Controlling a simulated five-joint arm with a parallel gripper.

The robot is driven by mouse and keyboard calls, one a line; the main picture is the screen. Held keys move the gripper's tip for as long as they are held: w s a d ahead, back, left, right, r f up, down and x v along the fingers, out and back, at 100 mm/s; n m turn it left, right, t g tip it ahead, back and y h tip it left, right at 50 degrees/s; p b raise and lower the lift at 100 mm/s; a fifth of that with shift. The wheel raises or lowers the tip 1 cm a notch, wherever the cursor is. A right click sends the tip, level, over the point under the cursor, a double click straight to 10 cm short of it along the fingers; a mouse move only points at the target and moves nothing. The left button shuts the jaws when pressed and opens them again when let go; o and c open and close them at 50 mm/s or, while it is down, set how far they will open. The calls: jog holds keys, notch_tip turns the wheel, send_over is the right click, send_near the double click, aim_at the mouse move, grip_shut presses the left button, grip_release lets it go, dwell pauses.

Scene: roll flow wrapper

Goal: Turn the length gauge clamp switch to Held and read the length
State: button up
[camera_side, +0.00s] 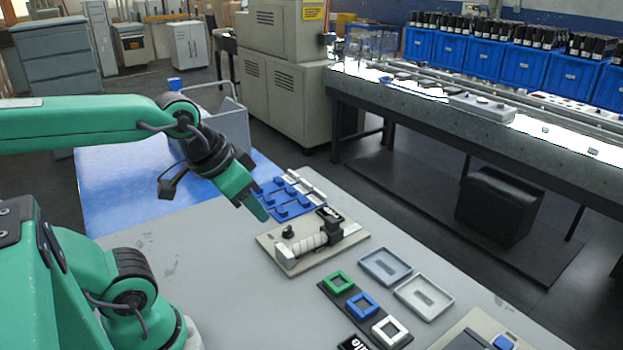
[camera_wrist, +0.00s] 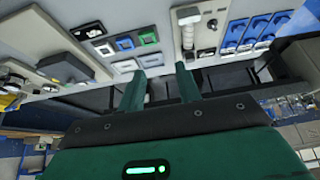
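The length gauge is a beige plate (camera_side: 271,243) on the grey table in the side view, with a pale ribbed roll (camera_side: 310,243) lying along it. A small black knob (camera_side: 288,232) stands on its left part, apparently the clamp switch; its setting is too small to read. A black display (camera_side: 329,214) with unreadable light marks sits at the plate's back. My gripper (camera_side: 263,213) is above and left of the gauge, apart from it. In the wrist view my gripper (camera_wrist: 161,86) has its two green fingers spread with nothing between, and the roll (camera_wrist: 207,38) shows beyond them.
A blue rack (camera_side: 285,197) lies behind the gauge. A dark strip with green, blue and white square frames (camera_side: 362,305) and two grey trays (camera_side: 385,266) lie to its right. A beige device (camera_side: 470,335) is at the front right. Bare table lies left of the gauge.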

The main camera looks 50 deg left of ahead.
jog(key=w, duration=0.1)
jog(key=n+g, duration=0.6)
send_over(288, 228)
notch_tip(288, 228, down, 15)
jog(key=shift+f, duration=0.1)
jog(key=shift+f, duration=3.8)
jog(key=shift+c, duration=0.2)
grip_shut()
